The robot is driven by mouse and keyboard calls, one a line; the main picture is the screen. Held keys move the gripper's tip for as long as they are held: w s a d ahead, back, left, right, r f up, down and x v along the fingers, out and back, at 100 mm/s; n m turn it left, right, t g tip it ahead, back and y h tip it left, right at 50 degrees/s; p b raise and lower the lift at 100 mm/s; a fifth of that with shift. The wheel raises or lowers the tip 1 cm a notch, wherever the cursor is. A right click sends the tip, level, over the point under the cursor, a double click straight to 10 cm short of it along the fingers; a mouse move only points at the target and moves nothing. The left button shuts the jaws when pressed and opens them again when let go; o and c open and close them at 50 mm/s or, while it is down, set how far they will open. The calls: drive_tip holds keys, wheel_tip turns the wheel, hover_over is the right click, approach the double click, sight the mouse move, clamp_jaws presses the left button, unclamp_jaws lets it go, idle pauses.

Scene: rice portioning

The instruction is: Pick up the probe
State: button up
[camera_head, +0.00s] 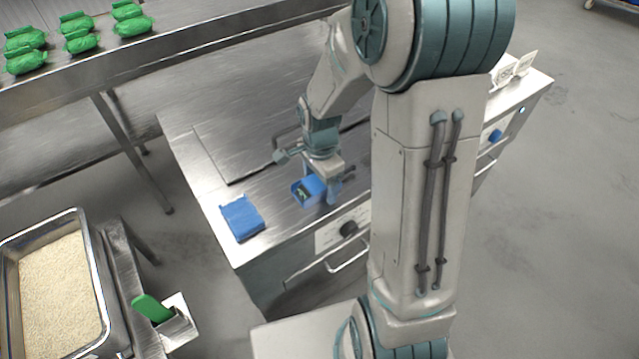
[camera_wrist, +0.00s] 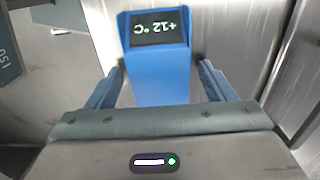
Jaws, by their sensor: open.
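The probe (camera_wrist: 160,75) is a blue device with a dark display reading +12 °C. In the wrist view it lies between the two fingers of my gripper (camera_wrist: 160,85), with a gap on each side. In the head view the blue probe (camera_head: 308,190) sits on the steel counter near its front edge, partly hidden by my gripper (camera_head: 330,190). My gripper is open and points down at it. I cannot tell how high the fingers are above the counter.
A rice tray (camera_head: 100,300) and a green-handled tool (camera_head: 152,308) in a holder stand at lower left. Green packages (camera_head: 80,35) lie on a back table. Knobs and handles line the counter's front.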

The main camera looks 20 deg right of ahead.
drive_tip(key=c, duration=1.1)
drive_tip(key=shift+o, duration=0.2)
drive_tip(key=shift+r, duration=0.1)
drive_tip(key=shift+r, duration=0.45)
drive_tip(key=r, duration=0.1)
drive_tip(key=d+r, duration=0.1)
drive_tip(key=r, duration=0.1)
drive_tip(key=shift+r+b, duration=0.3)
drive_tip(key=shift+b, duration=0.05)
drive_tip(key=s+d+r+p, duration=0.2)
drive_tip(key=d+r+p, duration=0.2)
drive_tip(key=d+r, duration=0.6)
wheel_tip(320, 180, up, 2)
drive_tip(key=shift+s+d+r, duration=0.15)
drive_tip(key=shift+s+d, duration=0.05)
